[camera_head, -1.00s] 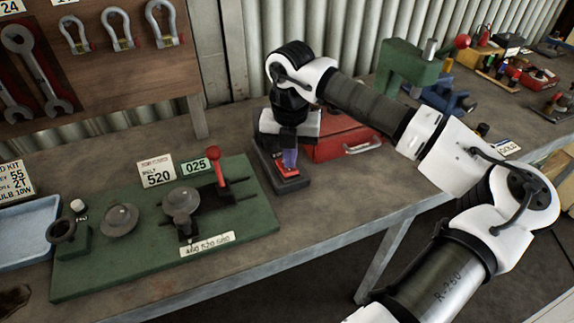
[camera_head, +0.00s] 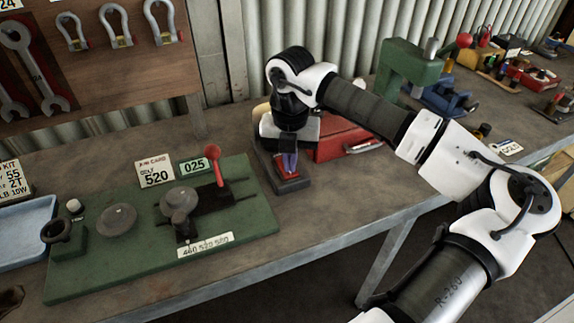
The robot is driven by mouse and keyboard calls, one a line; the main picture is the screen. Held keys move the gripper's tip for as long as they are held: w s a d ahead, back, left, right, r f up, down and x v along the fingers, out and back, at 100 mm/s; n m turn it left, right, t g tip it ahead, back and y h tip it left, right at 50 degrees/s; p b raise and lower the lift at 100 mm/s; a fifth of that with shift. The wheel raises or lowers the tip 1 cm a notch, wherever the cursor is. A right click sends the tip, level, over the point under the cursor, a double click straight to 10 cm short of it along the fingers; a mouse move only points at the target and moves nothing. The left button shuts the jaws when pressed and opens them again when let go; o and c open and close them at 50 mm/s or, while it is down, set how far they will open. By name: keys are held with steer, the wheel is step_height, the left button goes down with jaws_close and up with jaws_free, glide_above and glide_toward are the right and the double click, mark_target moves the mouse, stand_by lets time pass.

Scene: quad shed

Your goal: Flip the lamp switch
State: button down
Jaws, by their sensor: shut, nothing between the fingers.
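A small dark box with a red piece on top (camera_head: 289,183), which looks like the lamp switch, sits on the workbench right of the green board. My gripper (camera_head: 290,167) points down over it. Its purplish fingers are shut and empty, with the tips at or just above the red piece. I cannot tell whether they touch. The fingers and wrist hide the back of the box, and I cannot make out which way the switch is set.
A red case (camera_head: 345,139) stands close behind my gripper. A blue tray (camera_head: 20,238) is at far left. Bare bench lies in front of the switch box.

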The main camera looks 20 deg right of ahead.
step_height(320, 180, up, 7)
steer(key=p, duration=0.3)
stand_by(0.5)
stand_by(0.5)
